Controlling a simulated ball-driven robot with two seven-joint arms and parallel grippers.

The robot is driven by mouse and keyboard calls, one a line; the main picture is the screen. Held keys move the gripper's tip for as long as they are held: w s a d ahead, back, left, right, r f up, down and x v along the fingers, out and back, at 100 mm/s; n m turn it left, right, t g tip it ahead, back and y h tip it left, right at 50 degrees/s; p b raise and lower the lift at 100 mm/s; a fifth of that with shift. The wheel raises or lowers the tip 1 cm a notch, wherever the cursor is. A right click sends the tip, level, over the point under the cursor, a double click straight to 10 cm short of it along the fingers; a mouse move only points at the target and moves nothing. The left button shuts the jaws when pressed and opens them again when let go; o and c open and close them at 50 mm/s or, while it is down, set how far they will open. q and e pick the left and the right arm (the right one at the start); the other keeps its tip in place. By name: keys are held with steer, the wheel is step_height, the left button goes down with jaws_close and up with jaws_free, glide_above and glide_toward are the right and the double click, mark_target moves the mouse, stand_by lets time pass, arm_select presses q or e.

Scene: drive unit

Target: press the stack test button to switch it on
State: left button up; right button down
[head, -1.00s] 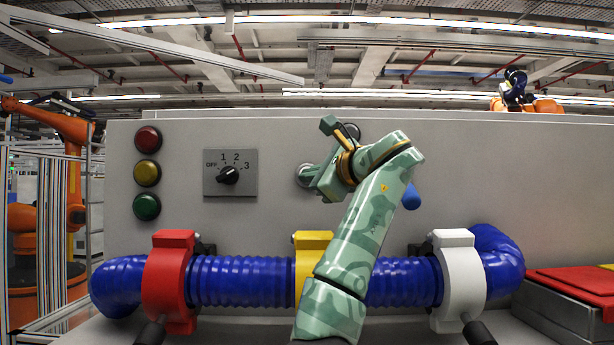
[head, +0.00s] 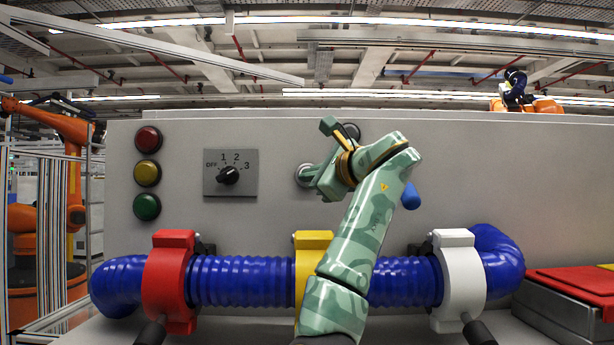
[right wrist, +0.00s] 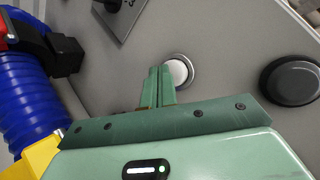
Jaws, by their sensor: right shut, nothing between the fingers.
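A round white button with a metal ring, which I take as the stack test button, sits on the grey panel. It shows in the head view (head: 303,175), partly hidden by my gripper, and in the right wrist view (right wrist: 181,72). My right gripper (head: 311,175) is shut and empty. Its fingertips in the wrist view (right wrist: 160,70) overlap the button's left edge; I cannot tell whether they touch it. The red lamp (head: 148,139), yellow lamp (head: 147,173) and green lamp (head: 147,207) look dull. My left gripper is out of view.
A rotary switch (head: 229,175) is left of the button. A black round knob (right wrist: 291,80) is right of it. A blue hose (head: 240,281) with red (head: 170,282), yellow (head: 311,241) and white (head: 459,280) clamps runs below.

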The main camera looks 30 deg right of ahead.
steer(key=shift+w+d, duration=0.25)
steer(key=shift+w, duration=0.15)
stand_by(0.4)
steer(key=shift+s+a+b, duration=0.45)
steer(key=shift+s+b, duration=0.35)
steer(key=shift+b, duration=0.15)
steer(key=s+a+b, duration=0.2)
steer(key=s+b, duration=0.1)
steer(key=s+a+b, duration=0.1)
steer(key=s+b, duration=0.1)
